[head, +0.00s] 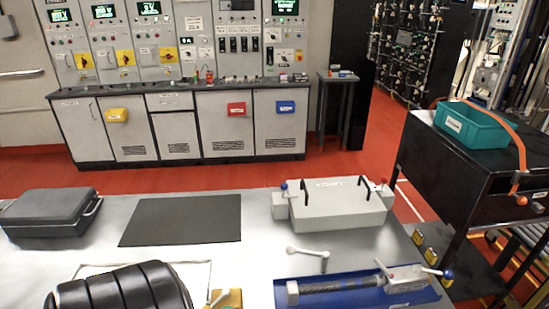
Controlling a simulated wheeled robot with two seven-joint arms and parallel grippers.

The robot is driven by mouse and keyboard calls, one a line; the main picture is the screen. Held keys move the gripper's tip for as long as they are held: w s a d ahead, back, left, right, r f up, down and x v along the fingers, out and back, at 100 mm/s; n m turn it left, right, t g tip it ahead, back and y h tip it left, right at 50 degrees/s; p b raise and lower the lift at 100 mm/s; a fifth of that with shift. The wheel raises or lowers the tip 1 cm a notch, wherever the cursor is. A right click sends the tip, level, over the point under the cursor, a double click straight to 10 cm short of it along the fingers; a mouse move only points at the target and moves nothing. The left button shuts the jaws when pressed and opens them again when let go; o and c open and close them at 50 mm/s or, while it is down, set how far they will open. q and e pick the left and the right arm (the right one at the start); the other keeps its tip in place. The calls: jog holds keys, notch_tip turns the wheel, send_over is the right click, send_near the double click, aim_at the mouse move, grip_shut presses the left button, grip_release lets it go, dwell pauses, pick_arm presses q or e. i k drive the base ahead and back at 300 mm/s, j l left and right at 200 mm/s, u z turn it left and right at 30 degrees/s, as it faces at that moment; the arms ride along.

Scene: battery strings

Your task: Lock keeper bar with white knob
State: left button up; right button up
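A pale lever with a rounded white knob (291,250) shows on the grey table, in front of the grey box (338,212). I cannot tell what it is fixed to. A blue tray (420,295) at the lower right holds a dark ribbed rod (342,286) running between a pale end block (293,293) and a grey clamp block (405,284). The clamp block has a small pale-tipped lever at its left and a blue-knobbed lever (447,274) at its right. Which part is the keeper bar, and whether it is locked, I cannot tell. Neither gripper is in view.
The grey box has two black handles, a blue knob (284,186) and a red knob (382,182). A dark mat (181,220) and grey case (48,214) lie left. A black ribbed object (120,290) fills the lower left. A teal bin (472,125) stands right.

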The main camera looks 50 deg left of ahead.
aim_at(291, 249)
jog(key=u, duration=1.35)
jog(key=k+j+z, duration=0.15)
jog(key=k+j, duration=0.15)
jog(key=j, duration=0.15)
